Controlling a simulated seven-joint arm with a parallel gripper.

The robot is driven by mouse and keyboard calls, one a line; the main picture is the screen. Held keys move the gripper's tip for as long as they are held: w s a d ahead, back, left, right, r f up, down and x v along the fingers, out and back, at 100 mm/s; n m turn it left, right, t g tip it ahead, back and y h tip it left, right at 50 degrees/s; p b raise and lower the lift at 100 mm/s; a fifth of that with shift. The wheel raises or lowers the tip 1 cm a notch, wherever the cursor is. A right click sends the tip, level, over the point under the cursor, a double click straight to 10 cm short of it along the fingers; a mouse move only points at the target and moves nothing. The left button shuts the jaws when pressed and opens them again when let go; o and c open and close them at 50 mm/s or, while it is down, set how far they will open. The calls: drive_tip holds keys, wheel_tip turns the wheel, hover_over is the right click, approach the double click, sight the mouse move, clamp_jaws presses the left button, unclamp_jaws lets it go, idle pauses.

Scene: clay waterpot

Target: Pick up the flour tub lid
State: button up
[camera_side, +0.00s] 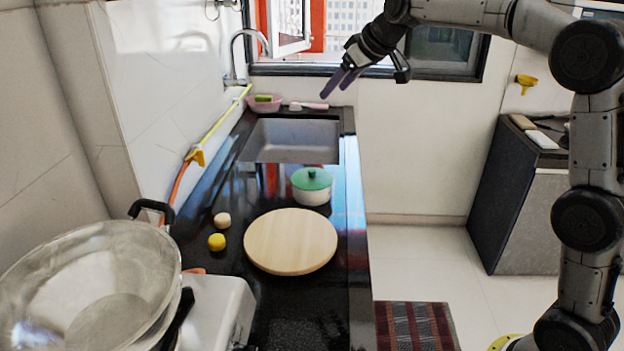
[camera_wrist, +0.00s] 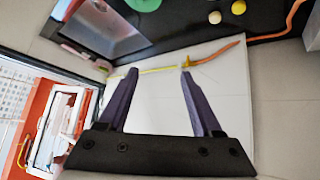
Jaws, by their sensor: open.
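The flour tub (camera_side: 311,194) is a small white pot standing on the black counter just in front of the sink. Its green lid (camera_side: 312,179) with a knob sits on top of it. In the wrist view, part of the green lid (camera_wrist: 144,4) shows at the top edge, cut off by the frame. My gripper (camera_side: 338,88) is in the air, above and beyond the tub near the window, well apart from the lid. Its two dark purple fingers (camera_wrist: 160,72) are spread apart with nothing between them.
A round wooden board (camera_side: 290,241) lies in front of the tub. A yellow ball (camera_side: 217,242) and a pale ball (camera_side: 222,220) lie to its left. The sink (camera_side: 291,141) and faucet (camera_side: 237,62) are behind. A large metal pan (camera_side: 95,280) stands front left.

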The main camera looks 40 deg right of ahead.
drive_tip(key=w+d+f+g, duration=0.1)
drive_tip(key=w+d+f, duration=0.4)
drive_tip(key=w+f, duration=0.45)
drive_tip(key=m+g, duration=0.1)
approach(313, 170)
drive_tip(key=x, duration=0.3)
drive_tip(key=shift+r, duration=0.1)
drive_tip(key=shift+x, duration=3.05)
drive_tip(key=shift+a, duration=0.1)
drive_tip(key=shift+c, duration=0.4)
clamp_jaws()
